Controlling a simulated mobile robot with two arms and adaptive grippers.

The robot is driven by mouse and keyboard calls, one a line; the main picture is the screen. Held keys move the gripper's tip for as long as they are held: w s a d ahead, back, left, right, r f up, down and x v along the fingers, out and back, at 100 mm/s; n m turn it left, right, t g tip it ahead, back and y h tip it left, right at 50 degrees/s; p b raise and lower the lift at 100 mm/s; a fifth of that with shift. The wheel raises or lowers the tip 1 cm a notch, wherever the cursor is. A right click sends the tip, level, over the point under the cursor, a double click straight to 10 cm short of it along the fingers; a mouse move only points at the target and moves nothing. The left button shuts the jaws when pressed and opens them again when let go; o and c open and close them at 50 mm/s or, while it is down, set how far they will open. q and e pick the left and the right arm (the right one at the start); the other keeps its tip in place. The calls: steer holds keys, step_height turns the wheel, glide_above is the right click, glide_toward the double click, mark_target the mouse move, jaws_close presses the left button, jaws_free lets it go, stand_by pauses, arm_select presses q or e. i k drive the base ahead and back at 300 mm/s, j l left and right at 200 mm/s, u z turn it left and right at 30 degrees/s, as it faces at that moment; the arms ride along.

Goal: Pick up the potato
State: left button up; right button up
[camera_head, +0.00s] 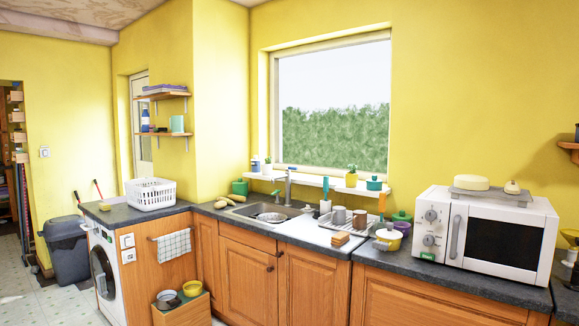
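I cannot surely tell which thing is the potato. A small tan rounded thing (105,206) lies on the dark counter above the washing machine, near its front edge. Another tan rounded thing (220,204) lies on the counter left of the sink, beside an elongated yellowish thing (236,197). All are small in the picture. Neither of my grippers shows in the head view.
A white basket (150,194) stands on the left counter. The sink (268,212), a drainer with cups, pots (387,236) and a microwave (492,232) line the counter. A grey bin (66,249) and a low wooden box (181,308) stand on the floor.

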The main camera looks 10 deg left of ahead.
mark_target(221, 204)
steer(key=i+j, duration=0.25)
steer(key=i, duration=0.3)
steer(key=i+j, duration=0.25)
steer(key=i, duration=0.25)
steer(key=i+j, duration=0.25)
steer(key=i, duration=0.3)
steer(key=i+j, duration=0.3)
steer(key=i, duration=0.2)
steer(key=l+z, duration=0.05)
